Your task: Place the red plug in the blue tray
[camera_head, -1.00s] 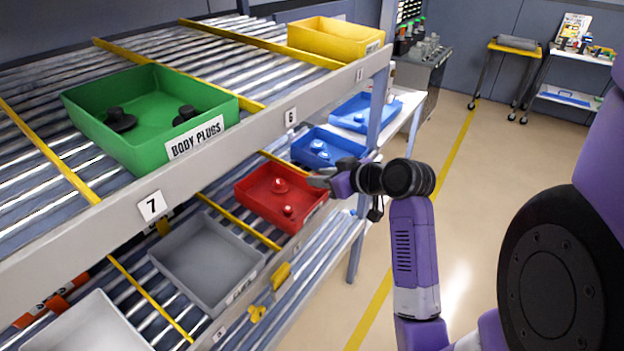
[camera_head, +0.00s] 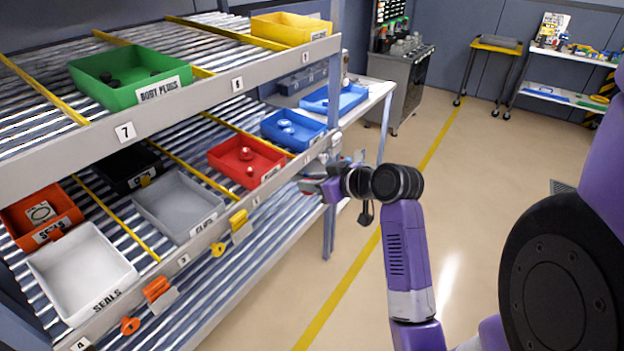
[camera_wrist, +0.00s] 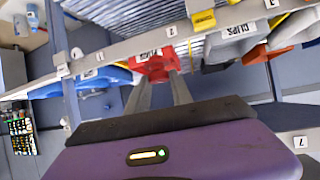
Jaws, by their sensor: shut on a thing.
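My gripper (camera_head: 318,184) is outside the rack's front edge, to the right of the red bin. It is shut on a small red plug (camera_head: 309,186), mostly hidden by the fingers. In the wrist view the fingertips (camera_wrist: 158,80) point at a red area; I cannot separate plug from bin there. The red bin (camera_head: 221,163) on the lower shelf holds two red plugs. A blue tray (camera_head: 335,98) lies on the white side table behind the rack. A blue bin (camera_head: 307,143) with blue plugs sits beside the red bin.
A rack post (camera_head: 333,200) stands close to my gripper. A green bin (camera_head: 100,92) and a yellow bin (camera_head: 290,28) are on the upper shelf. Grey (camera_head: 178,205) and white (camera_head: 82,265) bins are on the lower shelf. The floor to the right is open.

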